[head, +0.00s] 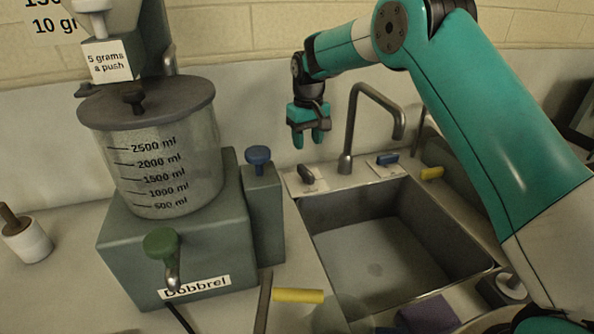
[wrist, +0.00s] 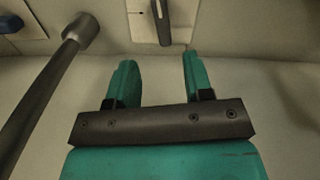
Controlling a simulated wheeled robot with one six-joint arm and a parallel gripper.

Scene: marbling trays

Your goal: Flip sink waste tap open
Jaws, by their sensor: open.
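My gripper (head: 308,138) is open and empty, pointing down above the back left corner of the sink (head: 318,212). A dark lever (head: 307,175) on a pale plate sits on the sink's back rim, below my gripper and apart from it. In the wrist view the dark lever (wrist: 162,22) lies beyond the gap between my open fingers (wrist: 158,65). A blue lever (head: 388,158) sits on the rim right of the faucet; it also shows in the wrist view (wrist: 10,22). I cannot read which lever is the waste tap.
The tall metal faucet (head: 346,135) stands between the levers, close to my gripper. Left of the sink is a grey dispenser (head: 135,245) with a lidded clear tank (head: 165,165) and a blue knob (head: 258,155). A yellow handle (head: 298,295) lies in front. The sink basin looks empty.

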